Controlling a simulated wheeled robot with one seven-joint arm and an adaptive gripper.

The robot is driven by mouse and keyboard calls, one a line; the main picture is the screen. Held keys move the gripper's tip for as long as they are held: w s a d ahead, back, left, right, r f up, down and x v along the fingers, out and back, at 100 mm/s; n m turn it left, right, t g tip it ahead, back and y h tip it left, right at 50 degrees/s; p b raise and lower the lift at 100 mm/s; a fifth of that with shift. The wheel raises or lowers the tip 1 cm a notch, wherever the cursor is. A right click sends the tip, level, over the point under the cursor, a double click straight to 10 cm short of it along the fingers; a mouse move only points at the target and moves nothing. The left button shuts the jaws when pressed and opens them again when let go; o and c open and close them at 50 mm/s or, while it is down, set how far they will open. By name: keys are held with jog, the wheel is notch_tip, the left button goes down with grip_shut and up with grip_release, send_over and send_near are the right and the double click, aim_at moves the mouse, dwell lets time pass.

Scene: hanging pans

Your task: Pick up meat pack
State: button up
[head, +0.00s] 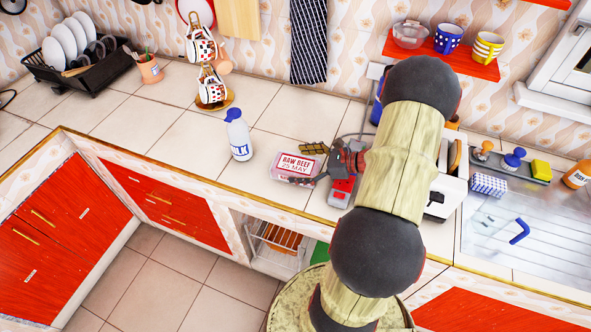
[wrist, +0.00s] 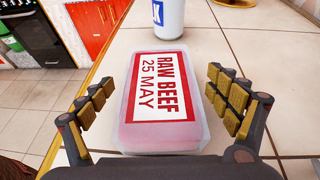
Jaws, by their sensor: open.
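The meat pack (head: 297,165) is a pale clear-and-pink tray with a red-bordered white label reading "RAW BEEF 25 MAY". It lies flat on the tiled counter, to the right of the milk bottle in the head view. My gripper (head: 308,164) is at the pack from its right side. In the wrist view, the meat pack (wrist: 160,98) lies ahead, between the two open fingers of my gripper (wrist: 162,90). A gap shows between each finger and the pack's sides. I cannot tell whether the palm touches its near edge.
A white milk bottle (head: 239,136) with a blue cap stands close to the pack, and its base shows beyond it in the wrist view (wrist: 168,20). A red-topped scale-like device (head: 341,190) and a white toaster (head: 447,178) stand to the right.

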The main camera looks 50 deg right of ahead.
aim_at(289, 166)
jog(key=shift+b+x, duration=0.3)
jog(key=shift+x, duration=1.55)
jog(key=shift+c, duration=0.9)
jog(key=shift+s+a+f, duration=0.1)
jog(key=c, duration=1.4)
